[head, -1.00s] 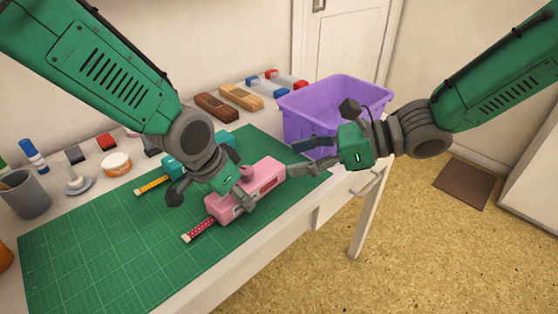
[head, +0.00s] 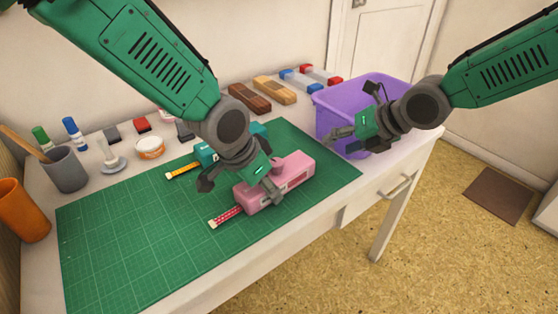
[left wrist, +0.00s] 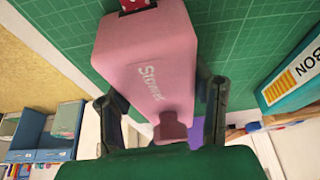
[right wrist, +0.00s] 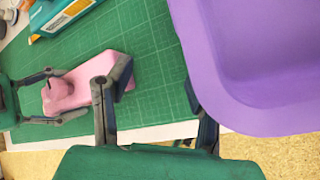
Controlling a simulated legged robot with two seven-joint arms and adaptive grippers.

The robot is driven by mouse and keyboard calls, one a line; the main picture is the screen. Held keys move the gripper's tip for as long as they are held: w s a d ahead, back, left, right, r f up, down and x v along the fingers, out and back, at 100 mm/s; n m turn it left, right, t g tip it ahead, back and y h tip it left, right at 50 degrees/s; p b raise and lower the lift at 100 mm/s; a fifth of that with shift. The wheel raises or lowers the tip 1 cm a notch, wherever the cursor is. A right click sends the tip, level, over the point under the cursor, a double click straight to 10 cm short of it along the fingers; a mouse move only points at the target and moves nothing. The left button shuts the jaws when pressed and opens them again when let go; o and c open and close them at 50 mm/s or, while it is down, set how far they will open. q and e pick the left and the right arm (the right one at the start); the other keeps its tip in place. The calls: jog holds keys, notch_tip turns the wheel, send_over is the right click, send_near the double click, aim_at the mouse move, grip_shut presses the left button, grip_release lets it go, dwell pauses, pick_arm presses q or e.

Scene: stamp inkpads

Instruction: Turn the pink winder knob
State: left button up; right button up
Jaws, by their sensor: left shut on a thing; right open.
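The pink winder (head: 296,172) is a long block lying on the green cutting mat, with a red dotted ribbon (head: 228,216) out of one end. My left gripper (head: 268,190) is shut on the winder's body, one finger along each side in the left wrist view (left wrist: 163,98). My right gripper (head: 342,140) is open and empty, apart from the winder, beside the purple bin; its fingers show in the right wrist view (right wrist: 155,95).
The purple bin (head: 330,112) stands right at the back, close to my right gripper. A teal tape block (head: 206,157) with yellow ribbon lies behind my left gripper. Cups, pads and stamps line the back. The mat's front left (head: 120,250) is clear.

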aim_at(280, 161)
jog(key=s+m+g, duration=0.1)
jog(key=m, duration=0.1)
jog(key=s+a+m+g, duration=0.1)
jog(key=m, duration=0.1)
jog(key=s+f+m+g, duration=0.1)
jog(key=m+g, duration=0.1)
jog(key=m, duration=0.1)
jog(key=shift+s+a, duration=0.4)
jog(key=s+a+r+m+g+y, duration=0.1)
jog(key=s+a+r+m+g, duration=0.1)
jog(key=s+a+r+m+g+y, duration=0.1)
jog(key=s+a+m+g, duration=0.1)
jog(key=m, duration=0.1)
jog(key=shift+s+r+y, duration=0.15)
jog(key=shift+r+y, duration=0.15)
jog(key=shift+r, duration=0.1)
notch_tip(280, 161, up, 2)
jog(key=w+d+m+y, duration=0.3)
jog(key=m+y, duration=0.2)
jog(key=shift+t, duration=0.4)
jog(key=x, duration=1.2)
jog(key=shift+f, duration=0.15)
grip_shut()
